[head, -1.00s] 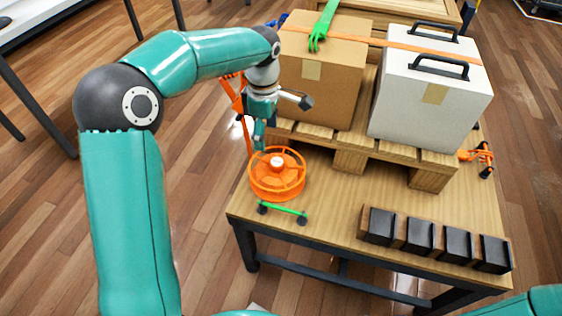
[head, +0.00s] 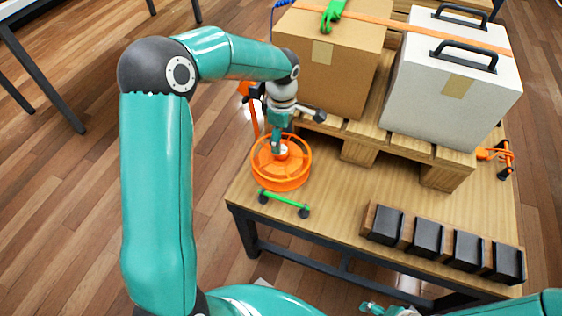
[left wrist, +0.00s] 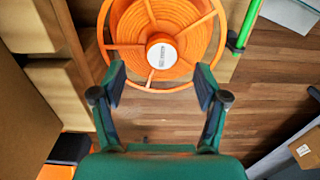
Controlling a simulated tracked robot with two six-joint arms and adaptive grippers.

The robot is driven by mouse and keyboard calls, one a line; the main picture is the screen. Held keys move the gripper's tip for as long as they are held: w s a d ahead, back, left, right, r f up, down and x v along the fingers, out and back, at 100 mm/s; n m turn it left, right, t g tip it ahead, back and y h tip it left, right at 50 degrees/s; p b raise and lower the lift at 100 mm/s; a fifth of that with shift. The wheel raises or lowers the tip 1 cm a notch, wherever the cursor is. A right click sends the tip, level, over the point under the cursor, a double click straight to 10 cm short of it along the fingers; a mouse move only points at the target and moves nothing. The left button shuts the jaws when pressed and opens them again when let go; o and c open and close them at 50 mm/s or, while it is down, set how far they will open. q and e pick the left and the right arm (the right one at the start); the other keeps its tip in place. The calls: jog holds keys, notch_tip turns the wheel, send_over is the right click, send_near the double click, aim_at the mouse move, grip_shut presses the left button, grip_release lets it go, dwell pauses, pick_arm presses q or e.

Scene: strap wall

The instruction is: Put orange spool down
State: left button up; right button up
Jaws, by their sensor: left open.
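The orange spool (head: 296,180) lies flat on the table near its front left corner, its round white-labelled hub facing up. My left gripper (head: 276,150) is above the spool, its fingers overlapping the hub in the head view. Whether the fingers touch the spool I cannot tell. A part of my right gripper (head: 375,308) seems to show at the bottom edge, mostly cut off.
A green bar with dark ends (head: 284,203) lies just in front of the spool. A pallet (head: 415,150) behind carries a cardboard box (head: 330,75) and a white case (head: 440,100) under an orange strap. Several black blocks (head: 427,238) line the front right. An orange ratchet (head: 497,156) is at right.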

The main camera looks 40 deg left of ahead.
aim_at(281, 159)
pick_arm(q)
jog(key=shift+s+f+b, duration=0.15)
jog(key=shift+f+b, duration=0.25)
jog(key=shift+f, duration=2.4)
grip_shut()
